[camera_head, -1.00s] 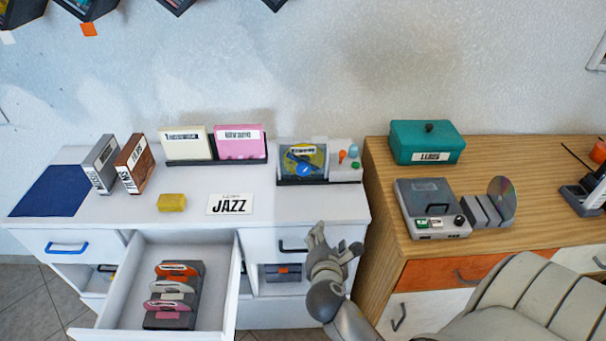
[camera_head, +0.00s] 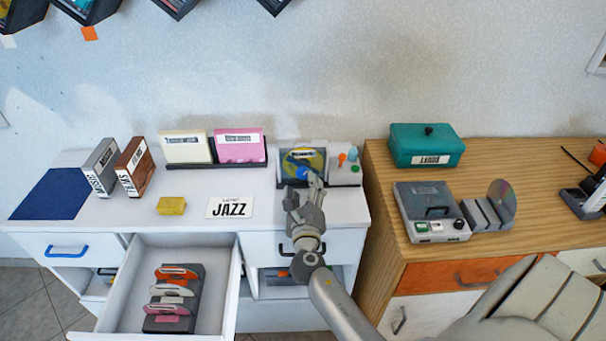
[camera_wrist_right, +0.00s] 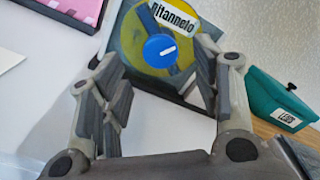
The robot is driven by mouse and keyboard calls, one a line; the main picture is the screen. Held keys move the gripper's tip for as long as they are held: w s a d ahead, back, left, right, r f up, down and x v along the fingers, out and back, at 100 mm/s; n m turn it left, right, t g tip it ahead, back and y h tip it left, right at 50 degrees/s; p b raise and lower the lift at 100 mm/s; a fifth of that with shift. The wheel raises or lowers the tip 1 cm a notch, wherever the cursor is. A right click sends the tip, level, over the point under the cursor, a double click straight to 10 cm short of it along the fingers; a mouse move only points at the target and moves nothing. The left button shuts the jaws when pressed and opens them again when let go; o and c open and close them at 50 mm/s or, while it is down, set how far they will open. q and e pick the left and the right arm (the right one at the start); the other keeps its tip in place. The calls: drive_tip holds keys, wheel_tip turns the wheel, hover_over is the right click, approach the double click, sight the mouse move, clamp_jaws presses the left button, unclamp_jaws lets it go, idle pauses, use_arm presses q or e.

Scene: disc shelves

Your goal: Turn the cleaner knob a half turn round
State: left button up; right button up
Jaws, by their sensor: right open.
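The cleaner (camera_head: 321,160) stands at the back right of the white desk, with a yellow disc face in a dark frame. Its blue round knob (camera_wrist_right: 160,51) has a white mark that lies nearly level, tilted slightly up to the right. In the head view the knob (camera_head: 297,170) is partly hidden by my right gripper (camera_head: 302,187). My right gripper also shows in the right wrist view (camera_wrist_right: 158,88), open and empty, with its fingers on either side of the line to the knob and apart from it. My left gripper is not in view.
An open drawer (camera_head: 233,285) with several discs juts out at the front left. A JAZZ card (camera_head: 229,207) and a yellow block (camera_head: 171,206) lie on the desk. A pink case (camera_head: 240,146) stands left of the cleaner. A teal box (camera_head: 427,146) is on the wooden cabinet.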

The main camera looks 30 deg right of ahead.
sight(303, 174)
drive_tip(key=x, duration=0.5)
drive_tip(key=shift+w+d, duration=0.25)
drive_tip(key=shift+w, duration=0.05)
drive_tip(key=c, duration=1)
drive_tip(key=shift+c, duration=0.2)
